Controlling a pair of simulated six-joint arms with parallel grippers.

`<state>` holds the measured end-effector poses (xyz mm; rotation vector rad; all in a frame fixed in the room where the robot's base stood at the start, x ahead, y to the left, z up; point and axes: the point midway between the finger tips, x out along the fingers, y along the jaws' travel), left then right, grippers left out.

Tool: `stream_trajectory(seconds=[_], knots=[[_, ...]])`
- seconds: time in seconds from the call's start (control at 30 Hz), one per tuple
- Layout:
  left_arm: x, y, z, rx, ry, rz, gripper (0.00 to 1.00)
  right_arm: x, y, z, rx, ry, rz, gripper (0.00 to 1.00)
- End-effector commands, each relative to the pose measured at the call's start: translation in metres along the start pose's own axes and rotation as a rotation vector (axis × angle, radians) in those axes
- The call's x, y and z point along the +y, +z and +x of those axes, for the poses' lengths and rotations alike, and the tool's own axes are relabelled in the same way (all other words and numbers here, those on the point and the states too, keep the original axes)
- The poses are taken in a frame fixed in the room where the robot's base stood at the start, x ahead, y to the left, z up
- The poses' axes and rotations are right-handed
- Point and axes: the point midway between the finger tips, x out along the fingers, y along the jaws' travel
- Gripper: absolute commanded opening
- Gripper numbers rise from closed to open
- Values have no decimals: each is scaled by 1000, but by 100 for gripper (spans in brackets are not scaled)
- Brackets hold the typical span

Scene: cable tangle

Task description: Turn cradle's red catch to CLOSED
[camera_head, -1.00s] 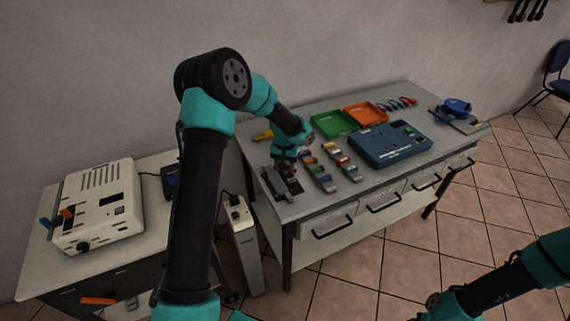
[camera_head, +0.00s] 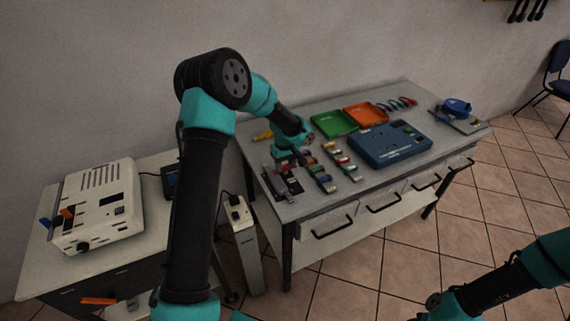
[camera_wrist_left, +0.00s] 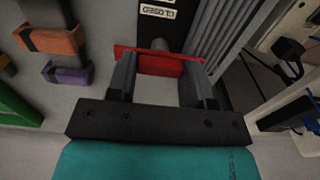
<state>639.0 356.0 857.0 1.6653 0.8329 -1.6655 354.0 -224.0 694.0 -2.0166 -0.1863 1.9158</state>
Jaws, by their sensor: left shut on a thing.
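The red catch (camera_wrist_left: 160,62) is a flat bar in the left wrist view. My left gripper (camera_wrist_left: 159,72) is shut on it, with one grey finger towards each end of the bar. The catch sits on the dark cradle plate (camera_wrist_left: 177,14), where a white label reading CLOSED (camera_wrist_left: 157,12) appears upside down just beyond it.
Coloured clips (camera_head: 320,172) on grey strips lie just right of the gripper. A green tray (camera_head: 334,124), an orange tray (camera_head: 366,113) and a blue box (camera_head: 390,146) stand farther right on the bench. A white machine (camera_head: 97,207) stands on the left table.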

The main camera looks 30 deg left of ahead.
Motion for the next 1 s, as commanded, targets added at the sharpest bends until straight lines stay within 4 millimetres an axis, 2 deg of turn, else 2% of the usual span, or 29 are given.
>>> stream_trajectory(seconds=[0.47,0.5,0.7,0.77,1.0], knots=[[0,0,0,1,1,-24,23,0,0,0,0,0,0,43],[0,0,0,1,1,-24,49,0,0,0,0,0,0,43],[0,0,0,0,1,-23,68,0,0,0,0,0,0,43],[0,0,0,0,0,-23,72,0,0,0,0,0,0,43],[0,0,-1,0,0,-22,72,0,0,0,0,0,0,43]])
